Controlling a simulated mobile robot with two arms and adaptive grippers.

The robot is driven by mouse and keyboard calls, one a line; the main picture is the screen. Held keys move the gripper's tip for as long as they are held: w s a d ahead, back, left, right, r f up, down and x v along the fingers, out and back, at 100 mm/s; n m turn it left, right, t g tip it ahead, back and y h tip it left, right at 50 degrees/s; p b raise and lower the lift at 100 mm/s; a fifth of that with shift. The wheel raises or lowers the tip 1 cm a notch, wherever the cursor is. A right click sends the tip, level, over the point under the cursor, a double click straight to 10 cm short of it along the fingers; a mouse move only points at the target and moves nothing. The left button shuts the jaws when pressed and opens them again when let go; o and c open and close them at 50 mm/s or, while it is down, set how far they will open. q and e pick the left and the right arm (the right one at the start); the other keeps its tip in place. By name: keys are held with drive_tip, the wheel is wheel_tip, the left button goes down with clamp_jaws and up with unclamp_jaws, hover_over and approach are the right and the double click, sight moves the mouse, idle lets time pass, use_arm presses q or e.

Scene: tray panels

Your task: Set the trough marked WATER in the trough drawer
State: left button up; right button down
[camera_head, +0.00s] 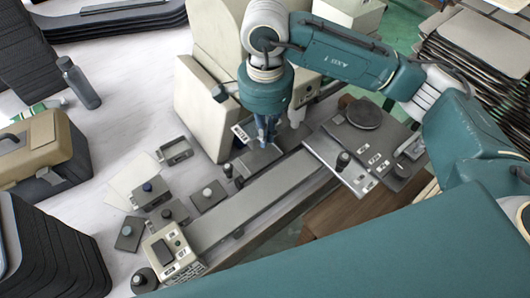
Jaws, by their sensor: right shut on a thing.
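My right gripper (266,136) points down in front of the large cream machine, near the far end of the long grey rail. It is shut on a small grey piece that looks like a trough, mostly hidden by the fingers. A grey tray-like part (258,160) lies just below the fingertips; I cannot tell whether they touch. A small label (241,133) shows left of the fingers, too small to read. I cannot make out the word WATER or tell which part is the trough drawer. My left gripper is not in view.
Small grey open boxes (175,151) and knobbed blocks (208,196) stand left of the rail (262,205). A cream control box (173,252) is at its near end. A panel with a round black disc (364,114) lies right. A dark bottle (78,84) stands far left.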

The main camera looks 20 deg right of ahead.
hover_over(265, 165)
wheel_tip(265, 165, down, 5)
drive_tip(key=shift+f+p, duration=0.1)
drive_tip(key=shift+p, duration=0.35)
wheel_tip(265, 165, down, 3)
drive_tip(key=shift+f+p, duration=0.2)
drive_tip(key=shift+p, duration=0.3)
drive_tip(key=shift+f, duration=0.5)
drive_tip(key=shift+f+b, duration=0.2)
drive_tip(key=shift+b, duration=0.1)
drive_tip(key=c, duration=2)
unclamp_jaws()
drive_tip(key=shift+r, duration=0.1)
drive_tip(key=shift+c, duration=0.2)
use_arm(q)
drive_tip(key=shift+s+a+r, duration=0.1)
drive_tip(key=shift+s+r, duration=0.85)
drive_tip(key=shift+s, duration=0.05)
use_arm(e)
drive_tip(key=shift+o, duration=0.6)
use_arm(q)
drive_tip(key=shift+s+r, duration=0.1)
